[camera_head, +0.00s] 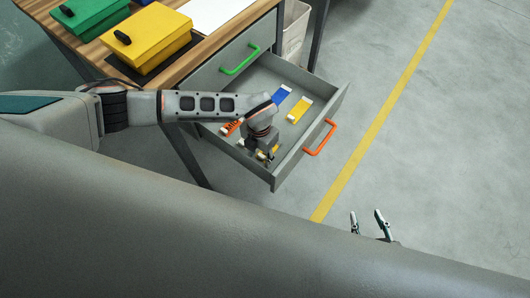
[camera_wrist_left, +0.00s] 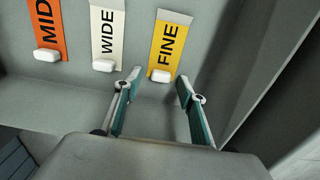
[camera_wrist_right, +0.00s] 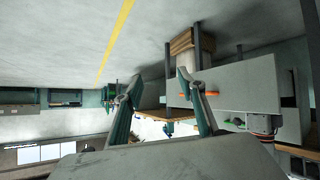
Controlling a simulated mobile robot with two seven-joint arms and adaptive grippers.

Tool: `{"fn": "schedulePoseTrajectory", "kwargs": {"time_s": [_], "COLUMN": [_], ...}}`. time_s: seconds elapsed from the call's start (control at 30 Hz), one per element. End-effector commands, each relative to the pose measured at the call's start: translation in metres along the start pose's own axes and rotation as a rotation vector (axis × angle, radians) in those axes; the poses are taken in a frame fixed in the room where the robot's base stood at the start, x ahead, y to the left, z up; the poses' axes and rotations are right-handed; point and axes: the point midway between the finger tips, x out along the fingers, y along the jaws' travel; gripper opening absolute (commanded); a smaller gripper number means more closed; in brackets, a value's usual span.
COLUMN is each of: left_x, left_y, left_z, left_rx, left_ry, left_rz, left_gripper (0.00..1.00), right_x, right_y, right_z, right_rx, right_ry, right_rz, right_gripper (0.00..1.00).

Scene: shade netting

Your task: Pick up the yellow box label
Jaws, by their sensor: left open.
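A yellow label reading FINE (camera_wrist_left: 169,46) lies in the open drawer, with a white block at its near end. A second yellow piece with white ends (camera_head: 299,110) lies further inside the drawer in the head view. My left gripper (camera_wrist_left: 158,78) is open and empty, its fingertips spread either side of the FINE label's near end, apparently short of it. In the head view my left gripper (camera_head: 267,155) reaches down into the drawer and mostly hides what is under it. My right gripper (camera_head: 367,215) is open and empty over the floor, away from the drawer.
A white WIDE label (camera_wrist_left: 107,33) and an orange MID label (camera_wrist_left: 47,29) lie beside the FINE label. A blue label (camera_head: 281,95) is further in. The drawer (camera_head: 335,105) has raised walls and an orange handle (camera_head: 320,137). Yellow (camera_head: 147,33) and green (camera_head: 88,14) boxes stand on the workbench.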

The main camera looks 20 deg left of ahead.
Motion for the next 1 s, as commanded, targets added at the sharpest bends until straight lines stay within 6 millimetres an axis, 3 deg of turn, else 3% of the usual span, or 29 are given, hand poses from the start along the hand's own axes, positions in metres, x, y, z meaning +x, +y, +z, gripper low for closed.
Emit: {"fn": "schedulePoseTrajectory", "kwargs": {"time_s": [0.07,0.2,0.67,0.87,1.0], "left_x": [-0.001,-0.001,-0.006,-0.03,-0.061], "left_y": [0.0,0.0,0.0,0.001,0.001], "left_z": [0.001,0.0,0.001,0.002,0.003], "left_rx": [0.0,0.0,0.001,0.002,0.001], "left_ry": [-0.001,-0.001,-0.002,-0.006,-0.008], "left_rz": [0.0,0.0,0.001,0.002,0.003], "left_gripper": [0.38,0.13,0.13,0.13,0.13], "right_x": [0.001,0.0,-0.002,-0.005,-0.007], "right_y": [0.001,0.001,-0.002,-0.001,-0.002], "right_z": [-0.002,0.0,0.005,-0.003,-0.007], "right_rx": [-0.001,0.0,0.002,0.006,0.012], "right_ry": [0.003,-0.001,-0.011,-0.003,-0.002], "right_rz": [0.002,0.001,-0.003,-0.004,-0.007], "right_gripper": [0.4,0.4,0.4,0.4,0.4]}}
